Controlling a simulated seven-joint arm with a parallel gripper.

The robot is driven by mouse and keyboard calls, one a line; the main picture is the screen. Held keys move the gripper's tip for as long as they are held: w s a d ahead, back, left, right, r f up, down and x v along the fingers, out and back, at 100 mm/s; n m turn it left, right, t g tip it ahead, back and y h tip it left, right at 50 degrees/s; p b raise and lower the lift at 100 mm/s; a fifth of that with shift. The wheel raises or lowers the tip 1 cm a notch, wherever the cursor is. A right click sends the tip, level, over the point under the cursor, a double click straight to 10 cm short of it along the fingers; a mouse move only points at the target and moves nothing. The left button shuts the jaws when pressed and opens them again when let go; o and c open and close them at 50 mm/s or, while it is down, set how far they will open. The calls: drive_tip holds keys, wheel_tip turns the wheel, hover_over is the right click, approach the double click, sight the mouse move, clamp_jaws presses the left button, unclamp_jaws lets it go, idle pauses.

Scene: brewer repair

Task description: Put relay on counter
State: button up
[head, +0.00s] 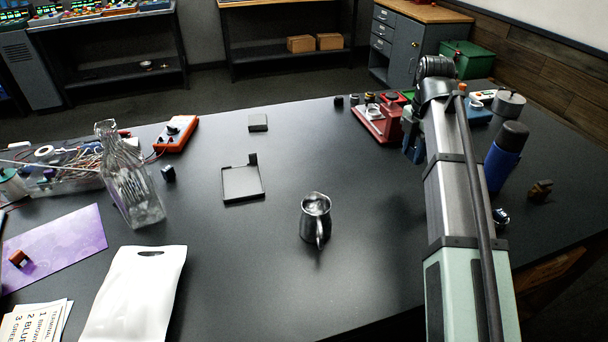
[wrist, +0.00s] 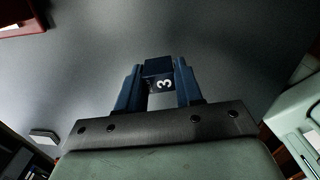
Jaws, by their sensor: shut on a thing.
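My gripper (wrist: 160,85) is shut on a small dark blue-black block marked with a white 3 (wrist: 160,70), which looks like the relay. In the wrist view the block sits between the two blue fingertips, with the dark grey counter (wrist: 215,40) behind it. I cannot tell whether the block touches the counter. In the head view my gripper (head: 411,150) is at the right, beside the red brewer (head: 378,120), partly hidden by my arm. The held block is not clear there. The counter (head: 300,145) is wide and mostly bare in the middle.
A metal pitcher (head: 316,218) stands mid-counter, near a black square tray (head: 242,185) and a dark block (head: 258,122). A glass bottle (head: 128,175), a white pouch (head: 135,295) and an orange meter (head: 177,133) are left. A blue flask (head: 503,160) stands right of my arm.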

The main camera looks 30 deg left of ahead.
drive_tip(key=s+a+n, duration=0.2)
drive_tip(key=s+a, duration=0.1)
drive_tip(key=a, duration=0.8)
drive_tip(key=m, duration=0.3)
hover_over(301, 146)
drive_tip(key=shift+s+f, duration=0.1)
drive_tip(key=shift+f, duration=4.75)
drive_tip(key=shift+f, duration=0.15)
drive_tip(key=o, duration=1)
wheel_tip(301, 146, up, 12)
drive_tip(key=shift+r, duration=0.15)
